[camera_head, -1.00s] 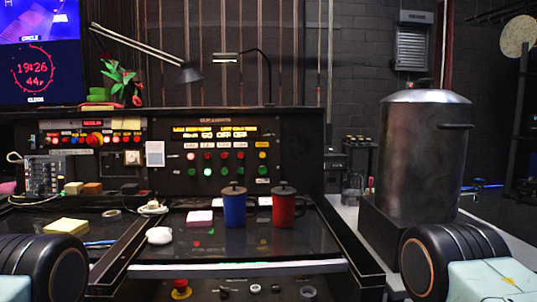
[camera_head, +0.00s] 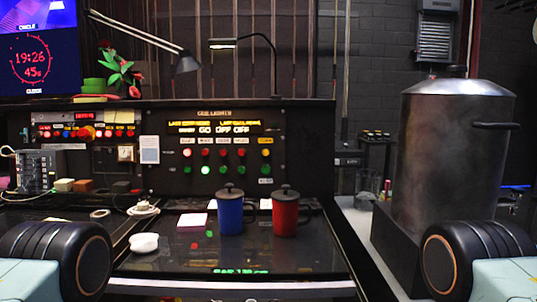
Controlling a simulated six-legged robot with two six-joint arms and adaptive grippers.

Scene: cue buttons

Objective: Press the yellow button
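A small yellow-orange button (camera_head: 266,153) sits at the right end of the upper button row on the black console panel (camera_head: 160,178). To its left in that row are several red buttons (camera_head: 222,153). Below is a row of green buttons (camera_head: 240,170), one brightly lit, with another green one under the yellow-orange button. Nothing covers the yellow-orange button. Neither gripper shows in the head view; only rounded black and pale parts of my arms show at the lower left and lower right.
A blue mug (camera_head: 230,213) and a red mug (camera_head: 284,215) stand on the dark desk (camera_head: 190,258) before the panel. A white round object (camera_head: 144,242) lies nearer. A large metal tank (camera_head: 440,160) stands at right. A desk lamp (camera_head: 187,63) hangs above the console.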

